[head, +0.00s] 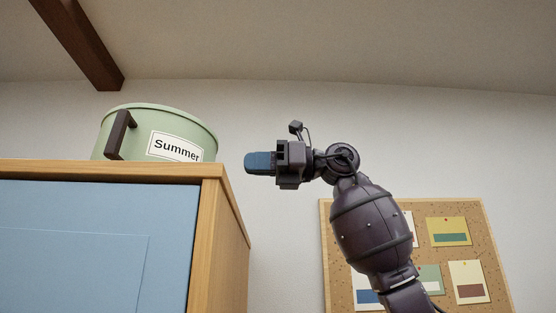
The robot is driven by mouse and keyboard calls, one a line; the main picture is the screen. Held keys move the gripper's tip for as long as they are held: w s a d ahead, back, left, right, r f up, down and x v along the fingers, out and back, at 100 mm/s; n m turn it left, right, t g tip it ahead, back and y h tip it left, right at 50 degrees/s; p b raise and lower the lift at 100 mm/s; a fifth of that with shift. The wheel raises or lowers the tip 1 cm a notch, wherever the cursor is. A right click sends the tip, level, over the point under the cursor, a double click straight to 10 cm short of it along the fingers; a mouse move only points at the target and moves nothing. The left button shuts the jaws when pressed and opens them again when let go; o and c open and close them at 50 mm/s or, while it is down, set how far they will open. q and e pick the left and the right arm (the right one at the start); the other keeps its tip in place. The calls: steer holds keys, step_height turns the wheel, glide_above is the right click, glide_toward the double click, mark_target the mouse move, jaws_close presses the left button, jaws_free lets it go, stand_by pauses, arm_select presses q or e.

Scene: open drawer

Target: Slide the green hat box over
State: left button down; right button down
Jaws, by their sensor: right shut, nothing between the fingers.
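The green hat box (170,124) stands upright on top of a wooden cabinet, near its right end. It is round, with a dark handle on its side and a white label reading "Summer". The cabinet's top edge hides its base. My right gripper (250,163) is shut and empty. It points left, to the right of the hat box in the picture, with a gap between its fingertips and the box. My left gripper is not in view.
The wooden cabinet (211,222) with a blue front (75,250) fills the lower left. A cork board (482,225) with several pinned cards hangs on the wall behind my right arm. A dark beam (80,40) crosses the ceiling. The wall between box and board is bare.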

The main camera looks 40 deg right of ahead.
steer(key=shift+p+x, duration=0.65)
steer(key=shift+x, duration=2.25)
steer(key=shift+s+a, duration=0.1)
